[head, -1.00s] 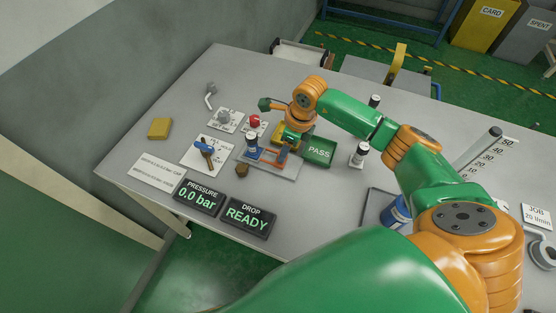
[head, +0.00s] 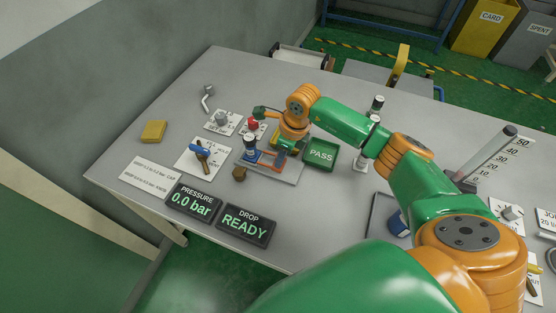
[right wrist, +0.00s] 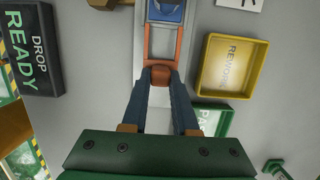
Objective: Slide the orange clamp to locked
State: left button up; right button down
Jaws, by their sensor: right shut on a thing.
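The orange clamp (right wrist: 161,43) is a flat frame with an end grip, lying on a pale base plate (head: 287,173). It also shows partly in the head view (head: 281,157), behind my arm. In the head view, the right gripper (head: 287,146) is low over the plate. My left gripper is not in view.
A yellow REWORK tray (right wrist: 232,66) and a green PASS tray (head: 321,155) stand close beside the gripper. Blue-handled valve (head: 202,150), red knob (head: 253,124), and PRESSURE (head: 193,201) and DROP displays (head: 246,224) are nearby.

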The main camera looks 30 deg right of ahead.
jog(key=shift+w+a+f+b, duration=0.1)
jog(key=shift+w+a+b, duration=1.15)
jog(key=shift+b, duration=0.05)
jog(key=c, duration=0.8)
grip_release()
jog(key=shift+w, duration=0.1)
jog(key=shift+o, duration=0.2)
jog(key=w+p+v, duration=0.1)
jog(key=p+v, duration=0.3)
jog(key=v, duration=0.2)
jog(key=shift+a+p, duration=0.3)
jog(key=shift+a, duration=0.1)
